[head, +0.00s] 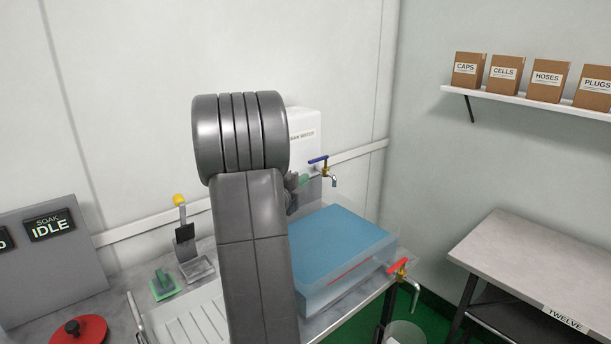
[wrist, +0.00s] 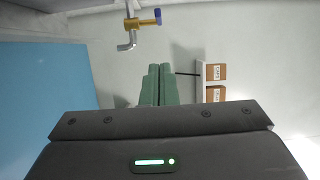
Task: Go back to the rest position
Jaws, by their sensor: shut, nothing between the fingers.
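My gripper (wrist: 158,72) shows in the wrist view with its two green fingers pressed together and nothing between them. In the head view my dark grey arm rises in the middle and hides most of the gripper; a bit of green (head: 303,181) shows just right of the arm, near the blue-handled tap (head: 323,170). The wrist view shows this tap (wrist: 140,22) beyond and left of the fingertips, apart from them. The clear tank of blue water (head: 340,243) stands below and right of the arm, and its blue fills the left of the wrist view (wrist: 45,90).
A red-handled tap (head: 402,272) sticks out at the tank's front right corner, above a bucket (head: 405,333). A side table (head: 540,262) and box shelf (head: 535,100) are at right.

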